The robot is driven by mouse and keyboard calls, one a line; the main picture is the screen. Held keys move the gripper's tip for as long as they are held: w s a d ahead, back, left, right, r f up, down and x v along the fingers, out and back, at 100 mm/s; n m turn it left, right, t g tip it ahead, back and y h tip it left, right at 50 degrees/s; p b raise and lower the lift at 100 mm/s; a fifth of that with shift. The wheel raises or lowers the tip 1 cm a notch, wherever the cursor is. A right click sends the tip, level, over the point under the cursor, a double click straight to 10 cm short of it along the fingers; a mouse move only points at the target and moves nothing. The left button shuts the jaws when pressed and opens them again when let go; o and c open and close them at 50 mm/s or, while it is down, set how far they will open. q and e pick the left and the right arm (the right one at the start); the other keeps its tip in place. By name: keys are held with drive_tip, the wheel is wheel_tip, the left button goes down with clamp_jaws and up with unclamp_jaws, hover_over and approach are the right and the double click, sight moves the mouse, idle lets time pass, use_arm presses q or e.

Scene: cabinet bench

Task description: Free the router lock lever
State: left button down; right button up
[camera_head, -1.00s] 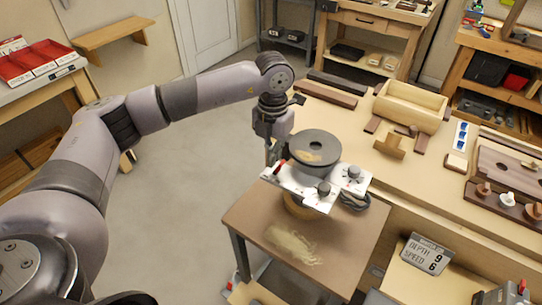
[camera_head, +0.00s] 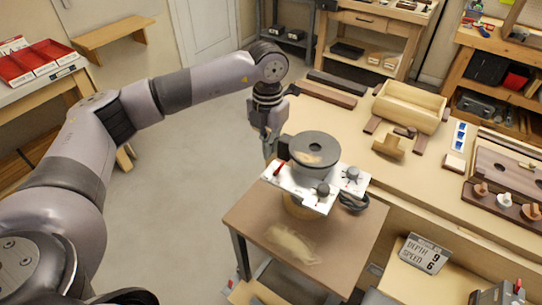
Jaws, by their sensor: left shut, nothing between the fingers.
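The router (camera_head: 316,146) has a dark grey round top and stands on a small brown table (camera_head: 250,215). A white panel (camera_head: 307,192) on its near side carries two grey knobs and a small red lever (camera_head: 279,168) at its left end. The lever lies at a slant, its exact setting too small to tell. My left gripper (camera_head: 268,152) points down just behind and left of the router, its fingers shut and empty. The fingertips are partly hidden behind the router and panel; I cannot tell whether they touch it. My right gripper is out of view.
A sign (camera_head: 424,254) reading depth 9, speed 6 stands at the lower right. Sawdust (camera_head: 292,244) lies on the small table. Open floor is left of the table.

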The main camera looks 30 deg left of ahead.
use_arm(q)
wheel_tip(320, 180, up, 6)
drive_tip(key=p, duration=0.3)
idle(0.3)
drive_tip(key=shift+d, duration=0.1)
